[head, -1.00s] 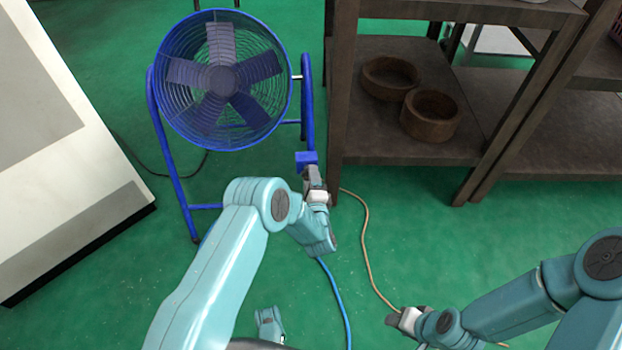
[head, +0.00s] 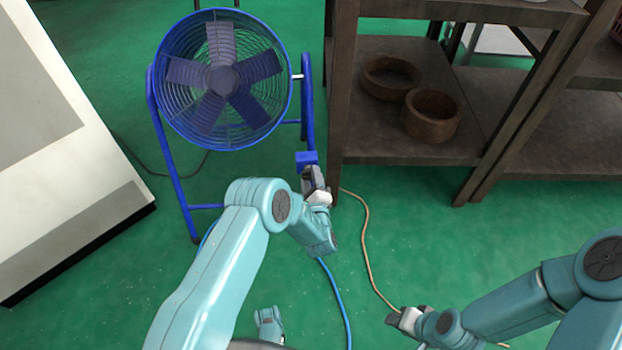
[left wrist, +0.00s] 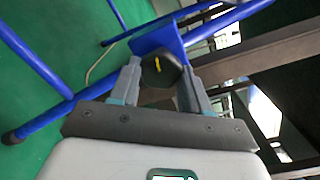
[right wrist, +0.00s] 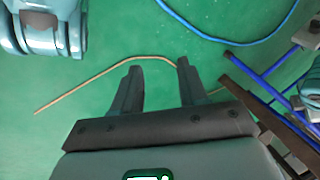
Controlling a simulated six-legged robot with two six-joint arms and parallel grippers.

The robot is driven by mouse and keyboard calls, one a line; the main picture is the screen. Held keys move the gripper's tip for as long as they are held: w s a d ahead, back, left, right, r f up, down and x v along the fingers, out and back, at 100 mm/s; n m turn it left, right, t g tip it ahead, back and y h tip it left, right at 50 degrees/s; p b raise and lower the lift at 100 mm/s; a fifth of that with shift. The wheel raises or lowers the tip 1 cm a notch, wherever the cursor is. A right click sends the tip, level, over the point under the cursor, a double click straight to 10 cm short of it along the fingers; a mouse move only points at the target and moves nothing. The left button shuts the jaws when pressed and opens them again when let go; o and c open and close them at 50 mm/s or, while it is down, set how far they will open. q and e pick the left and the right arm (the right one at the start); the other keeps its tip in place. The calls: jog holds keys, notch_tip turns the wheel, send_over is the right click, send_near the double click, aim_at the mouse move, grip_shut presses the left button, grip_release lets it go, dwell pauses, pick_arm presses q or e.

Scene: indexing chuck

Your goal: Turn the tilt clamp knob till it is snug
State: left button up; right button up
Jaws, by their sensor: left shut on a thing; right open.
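The blue drum fan (head: 221,80) stands on a blue tube stand at the upper left of the head view. The tilt clamp knob shows in the left wrist view as a dark round knob (left wrist: 158,72) with a yellow mark, in front of a blue bracket (left wrist: 157,38). My left gripper (head: 312,178) is at the bracket on the right side of the stand. In the left wrist view its fingers (left wrist: 160,80) are shut on the knob, one on each side. My right gripper (head: 396,318) is low on the right, away from the fan; its fingers (right wrist: 158,80) are open and empty.
A dark wooden shelf (head: 345,110) with two round brown bowls (head: 431,115) stands close to the right of my left gripper. A white cabinet (head: 60,150) is at the left. A blue cable (head: 338,290) and a tan cable (head: 366,240) lie on the green floor.

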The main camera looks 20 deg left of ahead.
pick_arm(q)
jog(key=shift+a, duration=0.1)
jog(key=o, duration=1)
jog(key=shift+p+v, duration=3.1)
jog(key=shift+v, duration=5.1)
pick_arm(e)
jog(key=s+r+g, duration=0.1)
jog(key=s+r, duration=0.2)
jog(key=r, duration=0.3)
jog(key=shift+s+a, duration=0.3)
jog(key=shift+a, duration=0.15)
pick_arm(q)
jog(key=shift+f, duration=0.1)
